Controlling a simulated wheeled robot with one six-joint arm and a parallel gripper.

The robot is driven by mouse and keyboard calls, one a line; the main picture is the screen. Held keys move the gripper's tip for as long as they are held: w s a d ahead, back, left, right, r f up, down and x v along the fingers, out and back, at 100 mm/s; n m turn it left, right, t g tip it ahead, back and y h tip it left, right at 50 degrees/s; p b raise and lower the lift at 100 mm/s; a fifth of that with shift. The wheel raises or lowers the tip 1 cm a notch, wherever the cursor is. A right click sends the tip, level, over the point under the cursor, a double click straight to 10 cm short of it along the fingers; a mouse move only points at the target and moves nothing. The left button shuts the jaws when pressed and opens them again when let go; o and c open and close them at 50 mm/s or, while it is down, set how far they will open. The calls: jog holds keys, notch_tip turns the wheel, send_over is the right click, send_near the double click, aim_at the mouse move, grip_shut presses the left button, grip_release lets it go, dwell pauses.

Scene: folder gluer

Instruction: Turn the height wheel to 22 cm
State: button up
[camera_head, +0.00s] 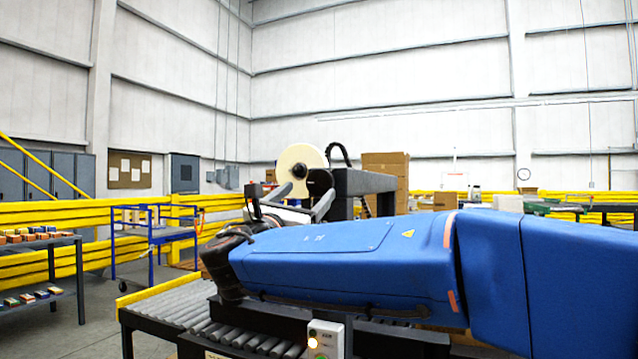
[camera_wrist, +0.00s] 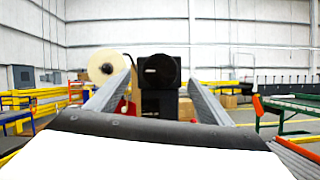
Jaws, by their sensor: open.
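My gripper (camera_head: 309,190) is at the end of my blue arm in the head view, pointing toward a dark machine frame (camera_head: 362,182). In the wrist view my gripper (camera_wrist: 160,73) shows two grey fingers spread apart, with nothing held between them. A black round part (camera_wrist: 159,70) on a black upright shows in the gap between the fingers, beyond the tips. It also shows in the head view (camera_head: 318,181). It may be the height wheel, but I cannot be sure. No height scale or reading is legible.
A cream roll (camera_head: 297,166) stands beside the black part, left of it in the wrist view. A roller conveyor (camera_head: 180,305) runs below my arm, with a small button box (camera_head: 325,340) at its side. Yellow rails (camera_head: 90,212) and a blue cart (camera_head: 150,238) are at left.

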aim_at(318, 183)
jog(key=x, duration=0.8)
jog(key=shift+s, duration=0.1)
jog(key=shift+c, duration=0.3)
jog(key=c, duration=1)
